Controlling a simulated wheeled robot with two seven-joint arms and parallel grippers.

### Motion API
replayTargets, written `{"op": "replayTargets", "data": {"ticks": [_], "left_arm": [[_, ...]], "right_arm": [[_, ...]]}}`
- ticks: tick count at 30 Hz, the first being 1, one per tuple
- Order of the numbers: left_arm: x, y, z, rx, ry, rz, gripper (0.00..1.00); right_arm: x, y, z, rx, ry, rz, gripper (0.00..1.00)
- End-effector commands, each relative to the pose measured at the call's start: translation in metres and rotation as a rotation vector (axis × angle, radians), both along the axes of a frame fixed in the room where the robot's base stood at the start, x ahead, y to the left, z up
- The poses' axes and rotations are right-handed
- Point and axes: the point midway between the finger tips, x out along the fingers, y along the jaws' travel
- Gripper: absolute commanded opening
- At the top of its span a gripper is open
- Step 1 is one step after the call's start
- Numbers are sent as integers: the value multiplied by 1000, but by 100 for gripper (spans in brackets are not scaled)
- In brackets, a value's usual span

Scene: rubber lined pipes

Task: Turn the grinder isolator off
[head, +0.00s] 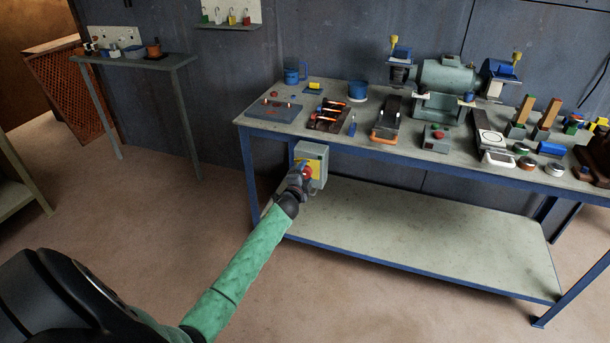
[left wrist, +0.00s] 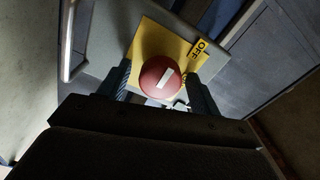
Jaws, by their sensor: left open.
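The grinder isolator (head: 312,152) is a grey box with a yellow plate, fixed at the front left of the workbench below its top. Its red knob (left wrist: 160,76) with a white bar mark sits on the yellow plate (left wrist: 143,43) in the left wrist view. An "OFF" label (left wrist: 201,47) shows to the upper right of the knob; another label beside the knob is mostly hidden. My left gripper (left wrist: 160,84) is open, with one finger on each side of the knob. I cannot tell whether the fingers touch it. The grinder (head: 446,75) stands at the back of the bench. My right gripper is out of view.
The workbench top (head: 345,153) carries a tool tray, a vise-like tool, a scale and several small parts. Its lower shelf (head: 420,237) is bare. A small side table (head: 135,62) stands at the back left. The floor to the left is clear.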

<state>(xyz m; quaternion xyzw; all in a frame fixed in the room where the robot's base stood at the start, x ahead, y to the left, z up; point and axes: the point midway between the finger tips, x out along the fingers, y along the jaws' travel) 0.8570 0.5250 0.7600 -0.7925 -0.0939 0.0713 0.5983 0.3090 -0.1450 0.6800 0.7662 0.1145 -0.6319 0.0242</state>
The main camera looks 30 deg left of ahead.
Motion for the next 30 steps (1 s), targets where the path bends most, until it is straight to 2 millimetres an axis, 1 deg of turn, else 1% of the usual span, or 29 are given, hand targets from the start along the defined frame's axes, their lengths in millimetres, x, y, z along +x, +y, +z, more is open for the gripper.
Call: {"op": "replayTargets", "data": {"ticks": [5,10,15,21,24,30], "left_arm": [[-8,-2,-2,1,1,0,64],[-30,-7,-2,1,1,-1,64],[-52,-12,-2,1,0,0,64],[-71,-16,-2,1,1,1,64],[-75,-17,-1,0,0,1,64],[-76,-17,0,0,0,1,64]], "right_arm": [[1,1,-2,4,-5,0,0],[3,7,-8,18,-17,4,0],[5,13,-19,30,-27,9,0],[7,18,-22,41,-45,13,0],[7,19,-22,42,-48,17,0],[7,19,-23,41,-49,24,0]]}}
